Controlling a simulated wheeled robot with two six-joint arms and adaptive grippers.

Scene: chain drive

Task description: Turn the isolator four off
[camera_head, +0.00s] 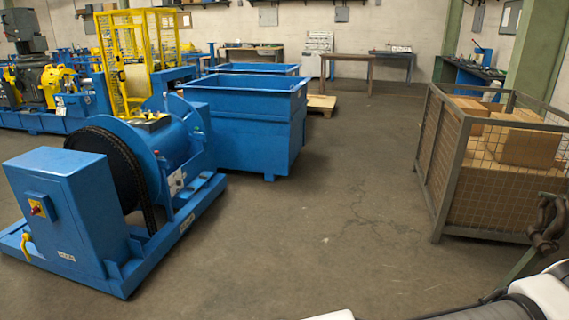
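A blue cabinet (75,225) stands at the left front on the blue base of a winding machine. A small rotary isolator switch (38,207), with a red knob on a yellow plate, sits in a blue box on its front face. The knob's position is too small to read, and no number can be read beside it. I cannot tell whether this is isolator four. White and black parts of my own body show at the bottom right.
A large drum (110,170) with a chain stands behind the cabinet. Blue bins (245,125) stand behind it. A mesh crate (480,170) with cardboard boxes stands at the right, near an unclear dark metal piece (546,223). The floor (320,215) between is clear.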

